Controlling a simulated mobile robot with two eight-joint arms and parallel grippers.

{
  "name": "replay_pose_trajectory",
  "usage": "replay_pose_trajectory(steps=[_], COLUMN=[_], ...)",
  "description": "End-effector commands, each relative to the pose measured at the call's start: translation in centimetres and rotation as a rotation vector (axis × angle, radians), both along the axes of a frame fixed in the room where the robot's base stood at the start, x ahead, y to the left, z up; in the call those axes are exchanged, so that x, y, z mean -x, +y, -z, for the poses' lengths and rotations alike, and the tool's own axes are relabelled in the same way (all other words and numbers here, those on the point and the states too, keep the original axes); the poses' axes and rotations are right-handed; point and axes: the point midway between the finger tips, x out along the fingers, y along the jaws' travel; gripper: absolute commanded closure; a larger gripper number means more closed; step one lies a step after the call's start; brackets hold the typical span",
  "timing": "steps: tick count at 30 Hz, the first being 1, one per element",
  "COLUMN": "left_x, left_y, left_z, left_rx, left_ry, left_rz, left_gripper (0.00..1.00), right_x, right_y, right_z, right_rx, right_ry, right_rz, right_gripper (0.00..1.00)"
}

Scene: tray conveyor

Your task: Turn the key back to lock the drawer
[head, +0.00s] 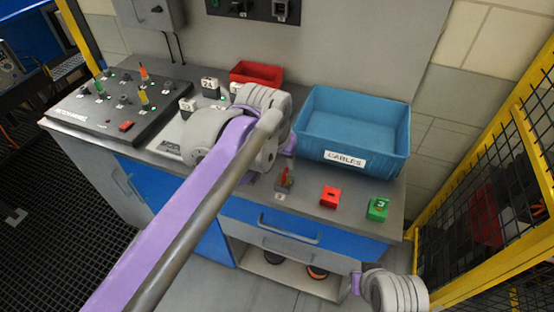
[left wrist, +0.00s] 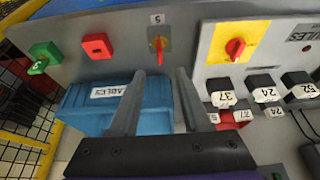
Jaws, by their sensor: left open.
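In the left wrist view, a small red, upright handle (left wrist: 159,43), which looks like the key, stands on a grey plate marked 5. In the head view it stands on the bench front (head: 285,178). My left gripper (left wrist: 160,73) is open and empty, its fingertips apart from the handle and on either side of its line. In the head view my left arm hides those fingers. The blue drawer (head: 345,238) is below the bench top and looks shut. Only a part of my right arm shows at the lower right; its fingers are out of view.
A red block (head: 330,196) and a green block (head: 377,209) sit right of the handle. A blue CABLES bin (head: 385,160) stands behind them. A red bin (head: 257,72) and a sloped control panel (head: 75,123) are at the back and left. A yellow fence (head: 480,190) is at the right.

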Motion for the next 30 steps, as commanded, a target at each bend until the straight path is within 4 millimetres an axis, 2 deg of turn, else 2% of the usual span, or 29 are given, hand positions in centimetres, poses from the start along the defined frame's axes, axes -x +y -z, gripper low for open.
replay_pose_trajectory(steps=[15,21,30], left_x=[-3.1,-3.6,-3.6], left_y=[-0.9,-1.1,-1.1], left_z=[7.9,9.2,9.4], left_rx=[0.001,0.001,0.001], left_ry=[-0.001,-0.001,-0.001], left_rz=[-0.001,-0.001,-0.001], left_gripper=[0.53,0.53,0.53], right_x=[0.1,0.2,0.2], right_y=[0.0,0.0,0.0], right_z=[0.8,0.9,0.9], right_rx=[0.000,0.000,0.000], right_ry=[0.003,0.003,0.003], right_rz=[0.000,0.000,0.000], right_gripper=[1.00,1.00,1.00])
